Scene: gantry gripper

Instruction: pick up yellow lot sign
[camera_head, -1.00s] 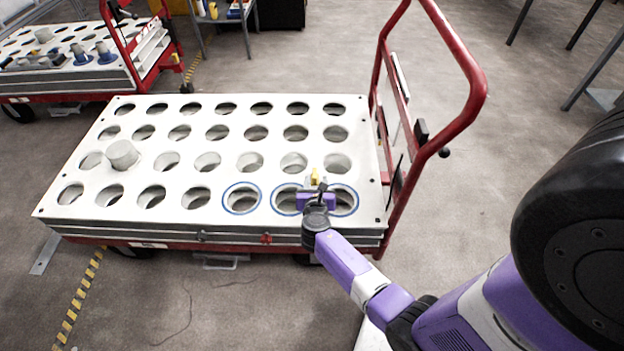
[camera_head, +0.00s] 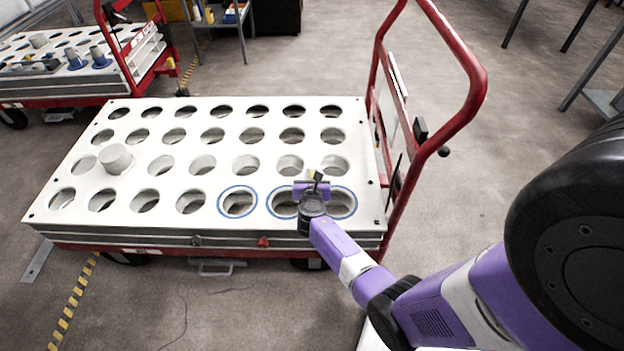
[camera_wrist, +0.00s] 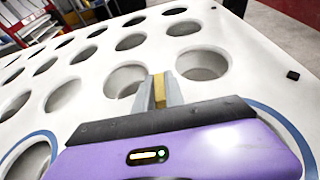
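The yellow lot sign (camera_wrist: 159,92) shows in the wrist view as a narrow yellow strip between the two grey fingers of my gripper (camera_wrist: 160,88). The fingers are close together, one on each side of it. In the head view my gripper (camera_head: 312,180) is over the front right of the white perforated cart top, near the blue-ringed holes. Only a small bit of yellow shows there; the wrist hides the rest. I cannot tell how far the sign is above the cart top.
The white cart top (camera_head: 222,178) has rows of round holes, several blue-ringed at front right. A grey cylinder (camera_head: 115,158) sits at its left. A red handle (camera_head: 470,85) rises at the right end. Another cart (camera_head: 60,88) stands at back left. The floor in front is mostly clear.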

